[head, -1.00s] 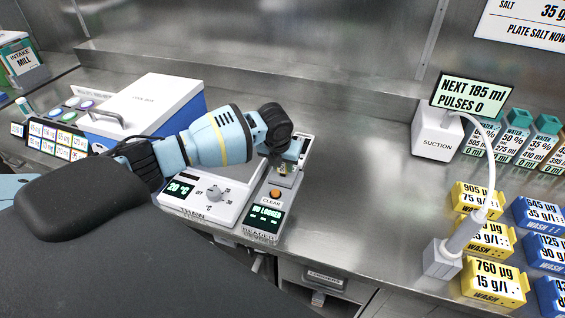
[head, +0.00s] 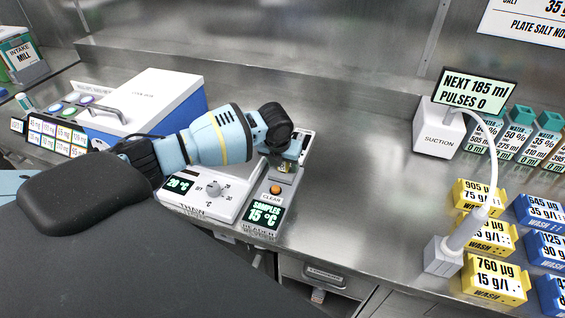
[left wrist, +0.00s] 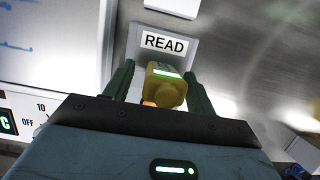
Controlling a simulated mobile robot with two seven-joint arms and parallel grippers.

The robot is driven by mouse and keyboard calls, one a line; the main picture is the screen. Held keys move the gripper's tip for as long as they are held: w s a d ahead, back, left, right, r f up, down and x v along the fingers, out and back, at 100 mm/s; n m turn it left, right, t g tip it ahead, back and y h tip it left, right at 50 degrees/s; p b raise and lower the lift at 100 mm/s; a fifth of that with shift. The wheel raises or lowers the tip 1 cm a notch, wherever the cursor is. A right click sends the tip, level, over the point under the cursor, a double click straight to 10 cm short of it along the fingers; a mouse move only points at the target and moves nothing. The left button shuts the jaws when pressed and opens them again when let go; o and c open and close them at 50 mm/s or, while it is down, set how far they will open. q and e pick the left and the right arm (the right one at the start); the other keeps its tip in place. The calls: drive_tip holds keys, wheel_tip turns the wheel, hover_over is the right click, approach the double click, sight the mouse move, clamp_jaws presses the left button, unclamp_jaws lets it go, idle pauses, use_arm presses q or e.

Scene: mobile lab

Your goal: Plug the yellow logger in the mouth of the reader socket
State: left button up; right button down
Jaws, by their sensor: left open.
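The yellow logger (left wrist: 168,92) stands in the reader's socket in the left wrist view, just below the READ label (left wrist: 163,43), with a green lit strip on its top. Its lower end and the socket mouth are hidden. My left gripper (left wrist: 159,70) is open, with one green finger on each side of the logger and a visible gap. In the head view my left gripper (head: 287,158) hangs over the back of the reader (head: 247,228) and mostly hides the logger. The reader screen (head: 264,215) shows SAMPLES 15 °C. My right gripper is not in view.
The thaw plate unit (head: 208,203) adjoins the reader on the left, with a white and blue cool box (head: 150,103) behind it. The suction unit (head: 437,135), with its hose, and yellow wash blocks (head: 495,280) stand at the right. The bench between is clear.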

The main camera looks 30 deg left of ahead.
use_arm(q)
drive_tip(key=v, duration=0.7)
drive_tip(key=shift+r+p, duration=0.35)
drive_tip(key=shift+r, duration=0.05)
drive_tip(key=shift+s, duration=0.15)
